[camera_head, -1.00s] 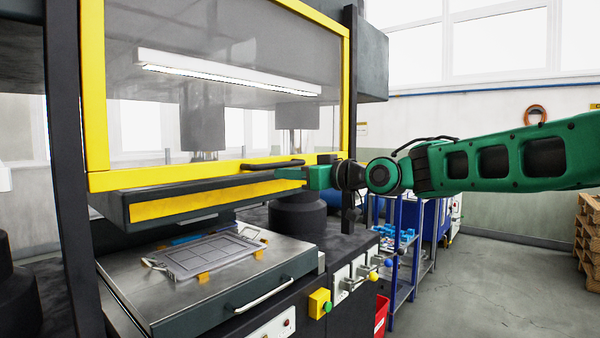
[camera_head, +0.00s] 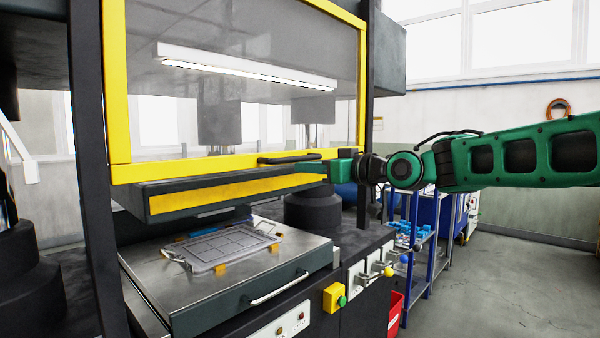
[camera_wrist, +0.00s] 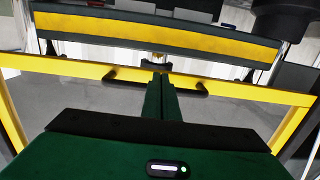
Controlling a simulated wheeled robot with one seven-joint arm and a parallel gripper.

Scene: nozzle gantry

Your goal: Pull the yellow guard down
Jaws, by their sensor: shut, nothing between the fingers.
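The yellow guard (camera_head: 118,95) is a yellow-framed clear panel, standing raised on the front of the press. Its lower bar (camera_head: 180,169) carries a dark handle (camera_head: 290,158). My gripper (camera_head: 312,170) is shut and empty, with its green fingers at the right part of the handle, close to the lower bar. In the wrist view, the shut fingers (camera_wrist: 160,84) cross the middle of the handle (camera_wrist: 125,79), and the guard's yellow bar (camera_wrist: 240,91) runs behind. The fingers hide the handle's middle, so I cannot tell whether they touch it.
Below the guard is a dark beam with a yellow strip (camera_head: 230,194). A metal bed (camera_head: 190,290) holds a grey plate (camera_head: 225,248). A yellow button box (camera_head: 335,297) sits at the front. Blue shelves (camera_head: 425,235) stand to the right; floor beyond is open.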

